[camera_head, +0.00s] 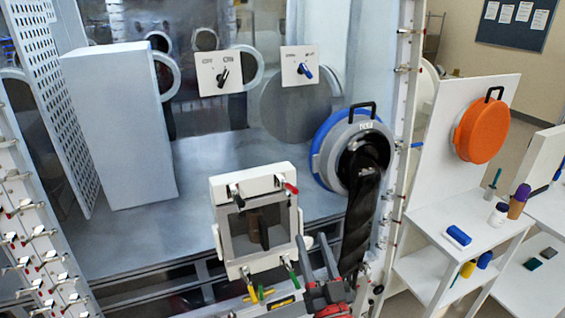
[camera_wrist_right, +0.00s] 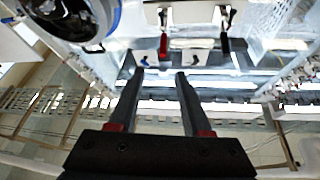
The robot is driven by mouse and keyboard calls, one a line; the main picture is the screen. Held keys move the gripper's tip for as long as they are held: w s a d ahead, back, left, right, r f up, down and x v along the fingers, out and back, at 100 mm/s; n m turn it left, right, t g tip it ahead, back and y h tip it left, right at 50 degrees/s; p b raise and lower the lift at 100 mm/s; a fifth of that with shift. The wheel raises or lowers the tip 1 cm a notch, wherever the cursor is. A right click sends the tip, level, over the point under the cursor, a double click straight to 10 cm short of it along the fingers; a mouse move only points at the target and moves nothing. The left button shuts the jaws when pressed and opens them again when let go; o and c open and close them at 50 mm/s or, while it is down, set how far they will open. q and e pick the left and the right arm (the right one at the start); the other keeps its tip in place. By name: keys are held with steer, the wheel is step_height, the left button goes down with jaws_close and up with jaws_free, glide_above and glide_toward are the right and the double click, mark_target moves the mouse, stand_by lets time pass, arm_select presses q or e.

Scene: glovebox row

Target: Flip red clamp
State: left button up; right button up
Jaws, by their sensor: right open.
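A pale square frame (camera_head: 221,230) with a central opening stands in front of the glovebox. The red clamp (camera_head: 290,187) has its red handle at the frame's upper right corner. A red-handled clamp also shows in the right wrist view (camera_wrist_right: 163,45), beyond the fingertips and roughly between them. My right gripper (camera_head: 316,245) is below and to the right of the red clamp in the head view. Its dark fingers also show in the right wrist view (camera_wrist_right: 159,75), apart, with nothing between them. My left gripper is not in view.
A black-handled clamp (camera_head: 238,196) is at the frame's upper left; green (camera_head: 291,274) and yellow (camera_head: 250,290) handles are below. A round blue-rimmed port (camera_head: 322,150) with a black glove (camera_head: 360,215) is close on the right. White shelves (camera_head: 450,262) stand farther right.

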mark_target(290, 187)
steer(key=p+x, duration=0.2)
steer(key=x, duration=0.4)
steer(key=p+x, duration=0.3)
steer(key=x, duration=0.2)
steer(key=p+x, duration=0.2)
steer(key=x, duration=0.4)
steer(key=shift+w+a, duration=0.25)
steer(key=shift+a, duration=0.1)
steer(key=shift+w+f, duration=0.1)
steer(key=shift+w, duration=0.1)
jaws_close()
stand_by(0.3)
